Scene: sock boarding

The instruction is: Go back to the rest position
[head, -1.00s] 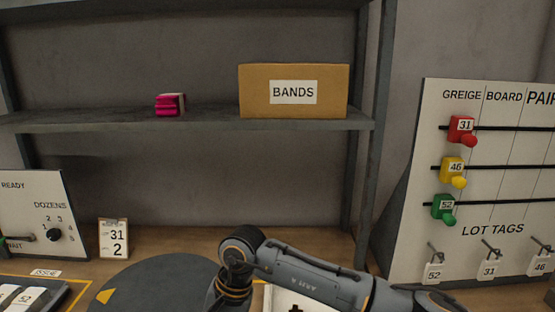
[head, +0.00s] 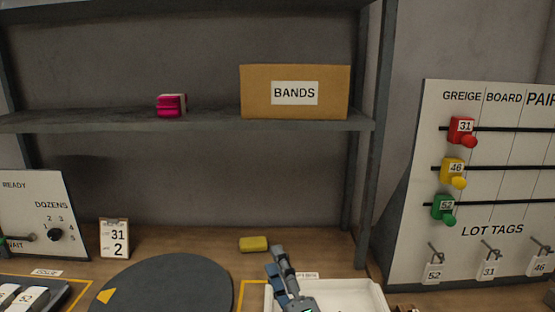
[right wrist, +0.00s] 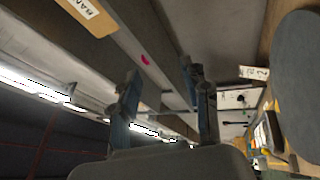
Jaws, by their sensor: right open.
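My right gripper (head: 283,282) shows at the bottom centre of the head view, in front of the white tray. In the right wrist view its two fingers (right wrist: 165,100) stand apart with nothing between them, so it is open and empty. My left gripper is not in the head view.
A white tray (head: 378,295) and a round dark disc (head: 170,288) lie on the bench, with a yellow block (head: 254,244) behind. The shelf (head: 210,122) holds a BANDS box (head: 265,85) and a pink bundle (head: 170,105). A tag board (head: 410,200) stands at right.

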